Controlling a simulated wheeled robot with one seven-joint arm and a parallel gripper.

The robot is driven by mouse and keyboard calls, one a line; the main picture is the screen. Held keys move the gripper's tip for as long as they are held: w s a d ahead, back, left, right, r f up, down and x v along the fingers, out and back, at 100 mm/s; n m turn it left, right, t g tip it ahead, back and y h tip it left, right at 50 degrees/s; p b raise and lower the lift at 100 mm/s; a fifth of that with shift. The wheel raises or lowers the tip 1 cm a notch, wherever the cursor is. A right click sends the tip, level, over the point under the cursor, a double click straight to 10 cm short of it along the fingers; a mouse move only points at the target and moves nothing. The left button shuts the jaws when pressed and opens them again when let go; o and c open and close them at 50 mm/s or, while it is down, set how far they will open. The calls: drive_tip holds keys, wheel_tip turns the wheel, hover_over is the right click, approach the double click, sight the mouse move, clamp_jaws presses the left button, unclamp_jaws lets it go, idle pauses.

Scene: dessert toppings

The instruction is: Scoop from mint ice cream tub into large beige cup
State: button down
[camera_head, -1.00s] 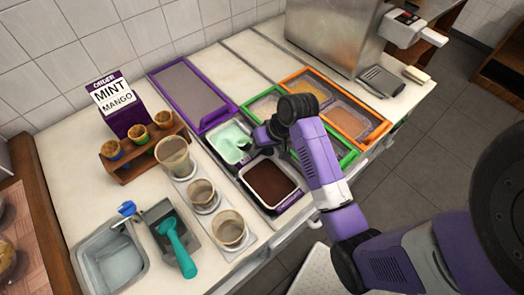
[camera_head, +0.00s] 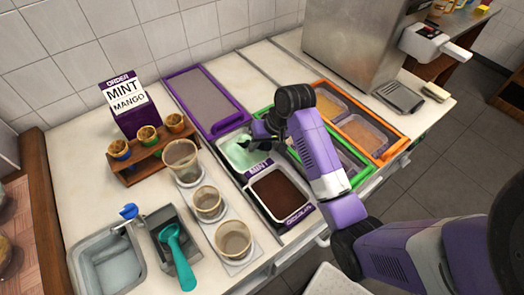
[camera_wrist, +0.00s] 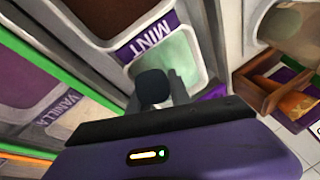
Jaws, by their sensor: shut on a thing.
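The mint tub (camera_head: 233,163), with pale green ice cream and a MINT label, sits in the counter behind the dark brown tub. It also shows in the wrist view (camera_wrist: 178,58). My gripper (camera_head: 262,133) is over the tub's right side, pointing down at it. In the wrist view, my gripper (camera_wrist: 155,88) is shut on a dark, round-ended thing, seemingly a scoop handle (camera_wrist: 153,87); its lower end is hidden. The large beige cup (camera_head: 182,160) stands upright at the back of a row of cups, left of the mint tub.
Two smaller beige cups (camera_head: 207,203) stand in front of the large one. A teal scoop (camera_head: 176,255) rests in a holder beside the sink (camera_head: 110,262). A wooden cone rack (camera_head: 150,160) and MINT MANGO order sign (camera_head: 127,103) stand behind. The brown tub (camera_head: 281,193) is in front of the mint.

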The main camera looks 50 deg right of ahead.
drive_tip(key=shift+w+d, duration=0.15)
drive_tip(key=shift+w, duration=0.25)
drive_tip(key=shift+s+f+t+b, duration=0.25)
drive_tip(key=shift+f+t+b, duration=0.1)
drive_tip(key=shift+b, duration=0.15)
drive_tip(key=shift+s+a+f+n+t+h+b, duration=0.1)
drive_tip(key=shift+s+n+t+h+b, duration=0.15)
drive_tip(key=shift+t+b, duration=0.25)
drive_tip(key=shift+s+a+n+t+h+b, duration=0.1)
drive_tip(key=shift+s+n+t+h+b, duration=0.2)
drive_tip(key=shift+b, duration=0.25)
drive_tip(key=shift+w+r+p, duration=0.1)
drive_tip(key=shift+r+p, duration=0.55)
drive_tip(key=shift+p, duration=0.05)
drive_tip(key=r+p, duration=0.2)
drive_tip(key=s+r+p, duration=0.1)
drive_tip(key=r+p, duration=0.1)
drive_tip(key=p, duration=0.1)
drive_tip(key=r+p, duration=0.3)
drive_tip(key=shift+s+a, duration=0.25)
drive_tip(key=shift+s, duration=0.15)
drive_tip(key=shift+v, duration=1)
drive_tip(key=shift+w+a+r, duration=0.1)
drive_tip(key=shift+w+r, duration=0.05)
